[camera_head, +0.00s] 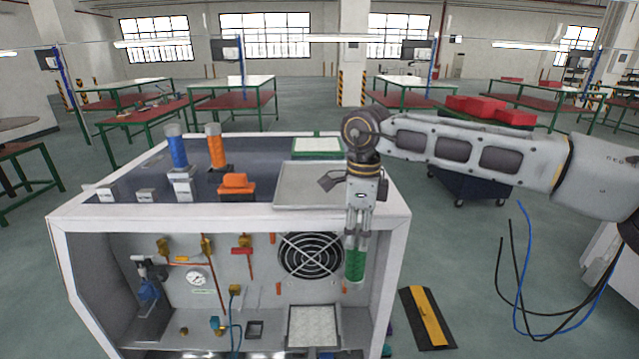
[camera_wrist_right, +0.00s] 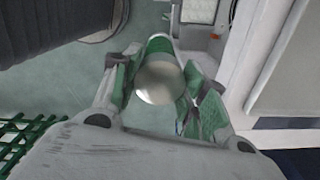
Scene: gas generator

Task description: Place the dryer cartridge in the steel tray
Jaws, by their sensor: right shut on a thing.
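The dryer cartridge (camera_head: 355,268) seems to be the green cylinder hanging upright below my right gripper (camera_head: 356,242), in front of the white generator housing's open face. In the right wrist view its pale metallic round end (camera_wrist_right: 159,82) sits between the fingers of my right gripper (camera_wrist_right: 155,85), which is shut on it. The steel tray (camera_head: 300,188) is the flat grey tray on top of the housing, behind and left of the gripper; it looks empty, its right edge partly hidden by the gripper. My left gripper is not in view.
A blue cylinder (camera_head: 177,152) and an orange cylinder (camera_head: 216,150) stand on the housing top (camera_head: 208,187), near an orange block (camera_head: 237,183). A green-rimmed tray (camera_head: 318,146) lies behind the steel tray. The housing's white front rim (camera_head: 230,216) lies between cartridge and tray.

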